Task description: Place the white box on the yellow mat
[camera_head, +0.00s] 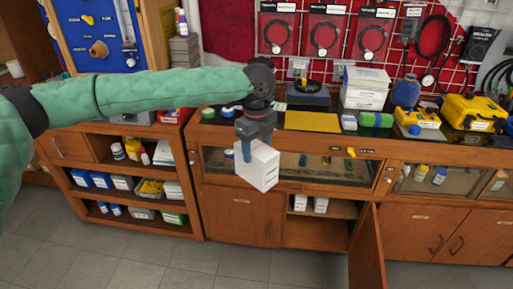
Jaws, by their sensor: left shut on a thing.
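My left gripper (246,151) is shut on the white box (262,167). It holds the box in the air in front of the counter's glass-fronted display section, below counter-top level. The box looks slightly tilted, and the fingers cover part of its left side. The yellow mat (312,122) lies flat on the counter top, behind and to the right of the gripper, and looks bare. The box is apart from the mat. My right gripper does not show.
A cabinet door (367,250) hangs open below. Hoses in red-backed packs (325,35) hang on the wall.

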